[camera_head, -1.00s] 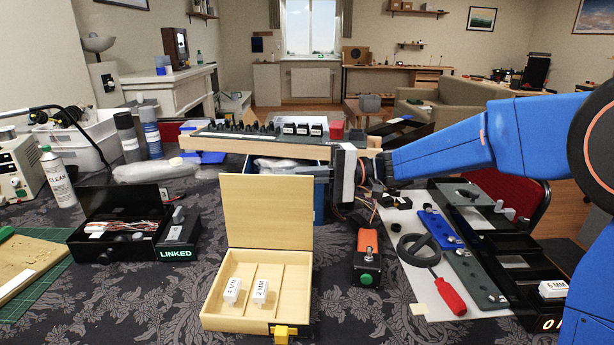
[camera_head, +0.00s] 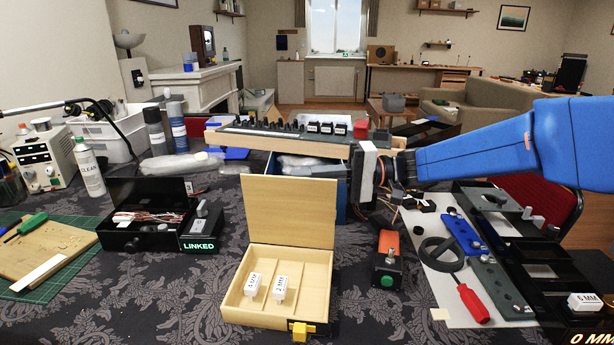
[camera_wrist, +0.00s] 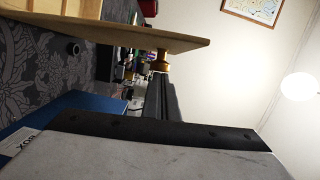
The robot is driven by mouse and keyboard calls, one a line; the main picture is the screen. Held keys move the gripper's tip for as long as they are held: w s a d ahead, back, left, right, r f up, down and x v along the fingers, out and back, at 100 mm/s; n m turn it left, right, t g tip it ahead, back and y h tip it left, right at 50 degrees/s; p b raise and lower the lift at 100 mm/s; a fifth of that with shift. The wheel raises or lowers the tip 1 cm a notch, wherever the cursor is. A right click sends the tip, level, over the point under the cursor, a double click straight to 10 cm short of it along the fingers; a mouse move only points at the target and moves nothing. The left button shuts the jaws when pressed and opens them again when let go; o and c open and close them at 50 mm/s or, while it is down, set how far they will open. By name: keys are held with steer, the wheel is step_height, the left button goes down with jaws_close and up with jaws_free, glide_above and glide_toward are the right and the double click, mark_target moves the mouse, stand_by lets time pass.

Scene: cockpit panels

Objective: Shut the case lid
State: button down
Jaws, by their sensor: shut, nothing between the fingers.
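The light wooden case (camera_head: 232,309) stands on the dark patterned cloth at front centre of the head view. Its lid (camera_head: 290,213) stands open, close to upright, at the back edge. A yellow latch (camera_head: 301,329) is on the front. Two white labelled blocks, 4 MM (camera_head: 252,285) and 2 MM (camera_head: 280,288), lie inside in divided compartments. My gripper (camera_head: 366,176) is right of the lid, apart from it, near its upper edge height. Its fingers show in the wrist view (camera_wrist: 160,92), shut and empty, below a wooden panel (camera_wrist: 115,33) that looks like the lid.
A wooden shelf with black knobs (camera_head: 265,142) stands behind the lid. An orange-and-black box with a green button (camera_head: 387,262) is right of the case. A red screwdriver (camera_head: 473,302) and black trays lie farther right. An open black case (camera_head: 135,235) is at left.

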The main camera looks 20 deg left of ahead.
steer(key=s+d+f+n+t+h, duration=0.1)
steer(key=s+d+n, duration=0.1)
steer(key=s+n, duration=0.5)
steer(key=shift+s+f+t, duration=0.2)
steer(key=shift+s+t, duration=0.2)
steer(key=shift+s, duration=2.45)
